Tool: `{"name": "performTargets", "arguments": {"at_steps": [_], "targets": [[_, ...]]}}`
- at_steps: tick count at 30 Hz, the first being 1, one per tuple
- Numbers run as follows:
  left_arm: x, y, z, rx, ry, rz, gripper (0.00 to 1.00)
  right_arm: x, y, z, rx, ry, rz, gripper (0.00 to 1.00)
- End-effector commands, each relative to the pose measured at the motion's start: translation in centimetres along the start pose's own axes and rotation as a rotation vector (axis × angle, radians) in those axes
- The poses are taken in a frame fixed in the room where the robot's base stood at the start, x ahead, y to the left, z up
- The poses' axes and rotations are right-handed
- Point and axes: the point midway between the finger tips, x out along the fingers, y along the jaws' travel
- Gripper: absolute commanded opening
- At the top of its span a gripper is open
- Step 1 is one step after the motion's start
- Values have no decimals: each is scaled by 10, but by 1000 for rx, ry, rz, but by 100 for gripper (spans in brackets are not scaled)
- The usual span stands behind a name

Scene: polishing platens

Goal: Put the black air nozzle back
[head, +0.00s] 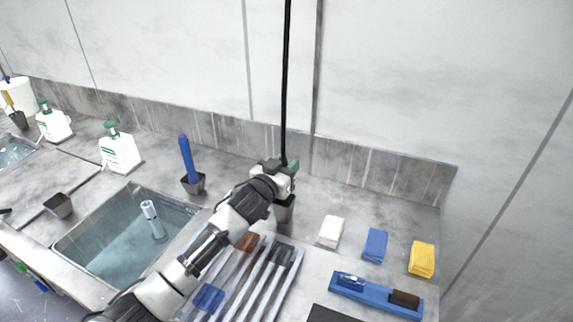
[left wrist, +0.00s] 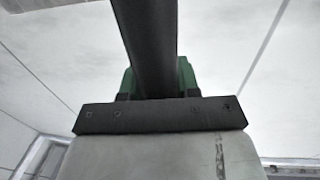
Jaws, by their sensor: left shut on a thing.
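My left gripper (head: 287,170) reaches in from the lower left and is shut on a long black tube, the black air nozzle with its hose (head: 286,90), which runs straight up out of the head view. In the left wrist view, the nozzle (left wrist: 148,45) stands between the green finger pads of the gripper (left wrist: 157,82). A grey holder cup (head: 284,212) stands on the counter just below the gripper. The nozzle's lower end is hidden by the gripper, so I cannot tell whether it is in the cup. My right gripper is not in view.
A blue stick stands in another cup (head: 193,187). A water-filled sink (head: 115,245) lies left of my arm. White, blue (head: 375,245) and yellow cloths lie to the right, with a blue tray (head: 375,297) in front. A slotted rack (head: 265,280) stands near my forearm.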

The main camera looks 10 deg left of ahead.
Motion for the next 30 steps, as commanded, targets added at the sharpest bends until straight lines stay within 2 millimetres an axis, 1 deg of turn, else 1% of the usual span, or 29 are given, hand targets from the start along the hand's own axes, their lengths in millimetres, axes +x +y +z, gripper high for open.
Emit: {"name": "performTargets", "arguments": {"at_steps": [2, 3, 7, 14, 17, 19, 23, 30], "targets": [[0, 0, 3, -1, 1, 0, 8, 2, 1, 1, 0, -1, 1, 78], [0, 0, 2, 0, 0, 0, 38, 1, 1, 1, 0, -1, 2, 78], [0, 0, 2, 0, 0, 0, 57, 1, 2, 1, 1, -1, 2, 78], [0, 0, 2, 0, 0, 0, 57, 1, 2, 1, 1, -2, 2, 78], [0, 0, -3, 0, 0, 0, 57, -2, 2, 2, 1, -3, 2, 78], [-7, 0, 0, 0, -1, 0, 57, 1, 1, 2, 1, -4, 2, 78], [-27, 0, 2, 0, -1, 0, 57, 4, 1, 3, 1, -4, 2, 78], [-78, 0, 3, 0, -2, 0, 57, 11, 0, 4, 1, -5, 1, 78]]}}
